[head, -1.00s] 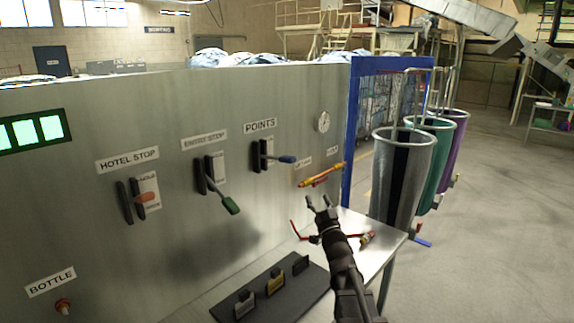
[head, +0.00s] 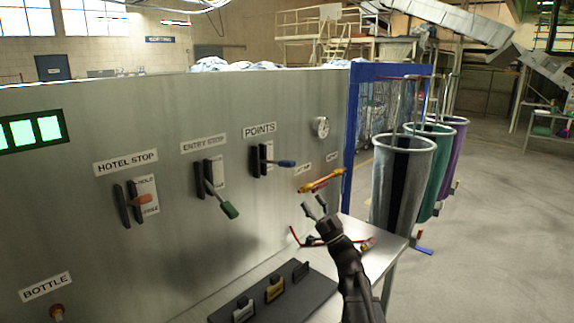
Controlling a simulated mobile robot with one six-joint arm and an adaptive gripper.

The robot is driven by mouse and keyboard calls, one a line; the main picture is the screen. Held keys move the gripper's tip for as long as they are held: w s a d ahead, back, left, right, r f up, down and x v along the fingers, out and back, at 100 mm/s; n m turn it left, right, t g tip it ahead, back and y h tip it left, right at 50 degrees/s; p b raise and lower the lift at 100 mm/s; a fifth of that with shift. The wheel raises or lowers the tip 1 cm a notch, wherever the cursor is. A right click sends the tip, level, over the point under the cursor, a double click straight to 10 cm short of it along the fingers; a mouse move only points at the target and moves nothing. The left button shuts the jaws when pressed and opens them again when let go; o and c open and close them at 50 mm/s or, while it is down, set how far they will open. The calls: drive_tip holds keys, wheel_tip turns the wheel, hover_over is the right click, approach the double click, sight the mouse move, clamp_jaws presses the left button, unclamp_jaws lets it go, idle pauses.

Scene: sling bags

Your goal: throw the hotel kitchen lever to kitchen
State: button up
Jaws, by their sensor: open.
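No label that I can read says hotel kitchen. A yellow and red lever-like bar (head: 320,181) is on the right part of the steel panel, under two small labels (head: 303,169) too small to read. It lies slanted, its right end higher. The POINTS lever (head: 286,163) has a blue grip pointing right. The HOTEL STOP lever (head: 145,199) has an orange grip, and the ENTRY STOP lever (head: 229,209) has a green one pointing down and right. My gripper (head: 314,205) is open and empty, seen just below the yellow and red bar with a gap between them in the picture.
A steel shelf (head: 389,262) juts out below the panel, with a red item (head: 368,244) partly behind my wrist. A dark block with several tabs (head: 288,298) sits at the panel's foot. A blue frame (head: 347,180) and tall bins (head: 398,180) stand right. Floor at right is clear.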

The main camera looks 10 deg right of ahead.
sight(288, 161)
drive_tip(key=shift+p+x, duration=4.9)
drive_tip(key=shift+x, duration=2)
drive_tip(key=shift+s, duration=0.1)
clamp_jaws()
